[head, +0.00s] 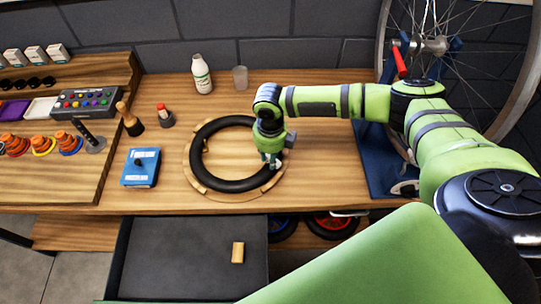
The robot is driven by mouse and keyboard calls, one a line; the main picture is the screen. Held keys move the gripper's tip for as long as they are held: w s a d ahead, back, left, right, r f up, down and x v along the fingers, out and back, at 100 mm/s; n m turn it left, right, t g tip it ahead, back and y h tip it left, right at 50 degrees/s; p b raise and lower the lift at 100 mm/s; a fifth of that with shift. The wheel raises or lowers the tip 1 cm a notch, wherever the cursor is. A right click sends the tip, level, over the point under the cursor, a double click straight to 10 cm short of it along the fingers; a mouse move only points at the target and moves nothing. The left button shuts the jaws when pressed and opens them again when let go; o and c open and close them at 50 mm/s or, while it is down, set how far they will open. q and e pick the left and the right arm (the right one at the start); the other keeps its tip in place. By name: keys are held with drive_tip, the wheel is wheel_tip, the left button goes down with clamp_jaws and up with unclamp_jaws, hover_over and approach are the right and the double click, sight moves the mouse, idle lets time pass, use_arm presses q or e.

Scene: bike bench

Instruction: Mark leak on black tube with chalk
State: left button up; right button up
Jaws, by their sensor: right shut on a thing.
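The black tube (199,150) lies as a ring on a round wooden stand (204,190) in the middle of the bench. My right gripper (271,162) points down at the tube's right side. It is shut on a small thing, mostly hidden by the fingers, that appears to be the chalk. I cannot tell whether its tip touches the tube. No leak or chalk mark can be made out at this size. My left gripper is not in view.
A white bottle (202,75) and clear cup (240,78) stand behind. A wheel stand (377,165) is right. An open drawer (180,258) holds a yellowish block (238,253).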

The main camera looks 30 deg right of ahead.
drive_tip(key=shift+r+p, duration=1.15)
drive_tip(key=shift+r, duration=1.3)
